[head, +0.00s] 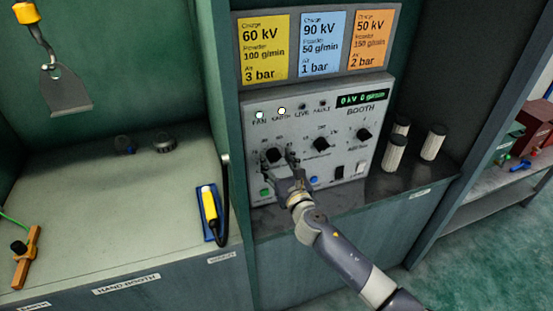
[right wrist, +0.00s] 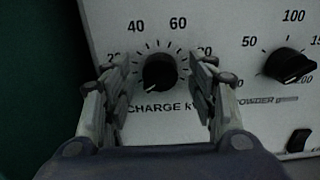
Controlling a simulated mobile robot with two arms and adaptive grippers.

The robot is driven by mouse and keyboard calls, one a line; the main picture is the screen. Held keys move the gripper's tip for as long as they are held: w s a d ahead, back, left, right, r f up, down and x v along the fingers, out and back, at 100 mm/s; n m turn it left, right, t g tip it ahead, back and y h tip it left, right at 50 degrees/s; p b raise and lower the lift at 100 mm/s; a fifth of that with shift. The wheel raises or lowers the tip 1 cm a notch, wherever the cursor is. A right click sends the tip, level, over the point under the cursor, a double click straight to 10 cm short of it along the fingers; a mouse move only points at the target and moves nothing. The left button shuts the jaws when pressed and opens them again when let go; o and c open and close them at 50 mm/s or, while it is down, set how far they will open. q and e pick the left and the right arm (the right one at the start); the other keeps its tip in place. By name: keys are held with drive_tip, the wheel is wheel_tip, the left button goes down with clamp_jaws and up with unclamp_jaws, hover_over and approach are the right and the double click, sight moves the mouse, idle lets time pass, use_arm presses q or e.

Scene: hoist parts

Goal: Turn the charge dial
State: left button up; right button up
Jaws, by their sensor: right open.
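The charge dial (right wrist: 160,73) is a round black knob with a scale around it, labelled CHARGE kV, on the grey booth control panel (head: 375,110). Its pointer mark is toward the lower left of the scale. The dial also shows in the head view (head: 273,155). My right gripper (right wrist: 160,80) is open, its two fingers on the left and right of the dial with visible gaps on both sides. In the head view the right gripper (head: 285,172) is close in front of the dial. My left gripper is not in view.
The powder dial (right wrist: 290,66) is right of the charge dial; a third dial (head: 363,135) is farther right. The display (head: 362,98) reads 0 kV. Yellow, blue and orange cards (head: 264,48) hang above. White cylinders (head: 433,142) stand right. A yellow tool (head: 209,207) lies on the left bench.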

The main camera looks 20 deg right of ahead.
drive_tip(key=shift+w, duration=0.45)
drive_tip(key=c, duration=1.1)
drive_tip(key=shift+o, duration=0.2)
drive_tip(key=shift+m, duration=0.3)
